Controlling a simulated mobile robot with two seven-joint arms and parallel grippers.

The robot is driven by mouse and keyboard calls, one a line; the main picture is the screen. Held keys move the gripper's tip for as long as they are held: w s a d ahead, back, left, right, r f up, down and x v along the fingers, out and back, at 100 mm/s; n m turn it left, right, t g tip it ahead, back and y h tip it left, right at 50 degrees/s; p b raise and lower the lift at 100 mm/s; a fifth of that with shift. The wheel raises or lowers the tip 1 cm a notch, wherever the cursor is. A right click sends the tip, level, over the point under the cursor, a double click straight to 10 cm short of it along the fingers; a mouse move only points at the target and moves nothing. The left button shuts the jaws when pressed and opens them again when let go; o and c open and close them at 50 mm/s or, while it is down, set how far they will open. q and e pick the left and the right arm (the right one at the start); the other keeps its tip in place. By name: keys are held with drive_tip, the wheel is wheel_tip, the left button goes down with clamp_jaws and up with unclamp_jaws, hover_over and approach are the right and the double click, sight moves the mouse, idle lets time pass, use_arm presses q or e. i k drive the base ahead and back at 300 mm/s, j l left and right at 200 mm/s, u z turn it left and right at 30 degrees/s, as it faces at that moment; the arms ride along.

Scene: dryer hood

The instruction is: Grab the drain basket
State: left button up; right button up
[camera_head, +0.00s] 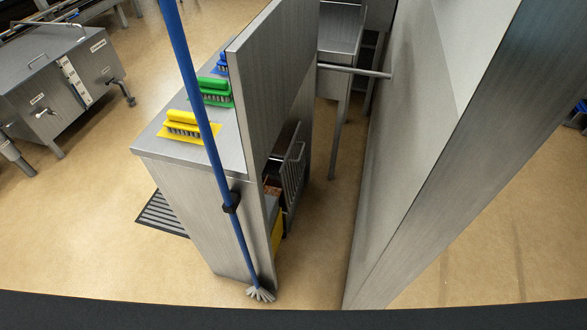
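I cannot single out a drain basket with certainty. A dark slotted floor grate (160,214) lies beside the steel cabinet, and the cabinet covers part of it. A grey barred rack or basket-like piece (293,172) shows at the cabinet's right side, partly hidden behind the upright steel panel. Neither of my grippers is in view.
The steel cabinet (192,158) carries yellow (183,127), green (214,92) and blue (220,65) brushes. A blue-handled broom (190,70) leans in front. A tall steel panel (440,150) stands right, with a narrow floor gap between. Open floor (90,220) lies left.

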sight(273, 187)
drive_tip(key=i+j+z, duration=0.1)
drive_tip(key=j+z, duration=0.15)
drive_tip(key=j, duration=0.6)
drive_tip(key=j+z, duration=0.25)
drive_tip(key=j, duration=0.6)
drive_tip(key=j+z, duration=0.25)
drive_tip(key=j, duration=0.65)
drive_tip(key=k+j+z, duration=0.25)
drive_tip(key=j, duration=0.6)
drive_tip(key=i+z, duration=0.1)
drive_tip(key=z, duration=0.35)
drive_tip(key=j+z, duration=0.15)
drive_tip(key=z, duration=0.25)
drive_tip(key=j+z, duration=0.2)
drive_tip(key=z, duration=0.2)
drive_tip(key=j+z, duration=0.2)
drive_tip(key=z, duration=0.2)
